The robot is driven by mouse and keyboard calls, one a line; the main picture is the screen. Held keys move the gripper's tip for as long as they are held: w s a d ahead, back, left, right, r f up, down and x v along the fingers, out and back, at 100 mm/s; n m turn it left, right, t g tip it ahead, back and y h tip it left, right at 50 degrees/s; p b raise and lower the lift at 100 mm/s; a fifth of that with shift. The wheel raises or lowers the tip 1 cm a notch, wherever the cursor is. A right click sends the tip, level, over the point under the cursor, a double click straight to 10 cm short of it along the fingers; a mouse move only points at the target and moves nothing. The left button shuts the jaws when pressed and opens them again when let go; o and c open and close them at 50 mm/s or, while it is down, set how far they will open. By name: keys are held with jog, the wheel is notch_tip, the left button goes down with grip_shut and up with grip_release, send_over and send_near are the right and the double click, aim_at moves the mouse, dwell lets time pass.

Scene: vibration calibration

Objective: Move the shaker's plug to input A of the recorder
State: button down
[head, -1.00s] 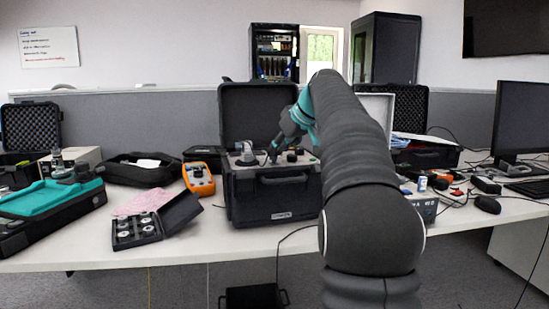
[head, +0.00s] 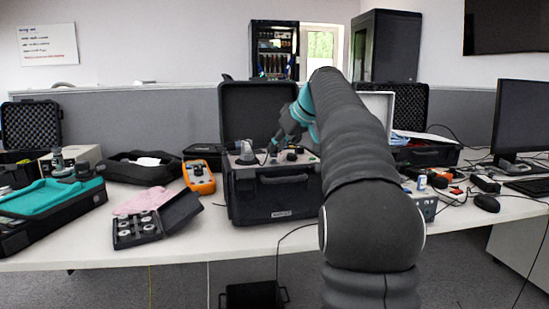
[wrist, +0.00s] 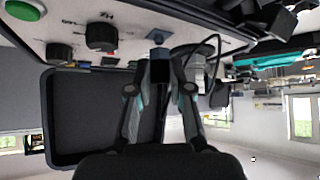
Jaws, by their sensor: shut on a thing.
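The open black case (head: 275,195) stands mid-table, with a light control panel on top. In the wrist view, which looks upside down, that panel (wrist: 130,30) carries black knobs, a green button and a marking "Hz". A round metal shaker body (wrist: 192,62) sits on it, with a dark cable looping beside it. My gripper (wrist: 160,58) is low at the panel, its fingers shut on a small dark plug (wrist: 158,50). A blue block shows just beyond the tips; I cannot tell whether it touches the panel. In the head view my gripper (head: 274,147) is small over the case.
A grey box (head: 426,208), possibly the recorder, is partly hidden behind my arm. An orange meter (head: 199,177) and a black case of round parts (head: 157,222) lie left. Bare table lies in front of the black case.

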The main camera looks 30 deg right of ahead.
jog(key=shift+r+p, duration=1.05)
jog(key=shift+r, duration=0.7)
jog(key=shift+r, duration=0.1)
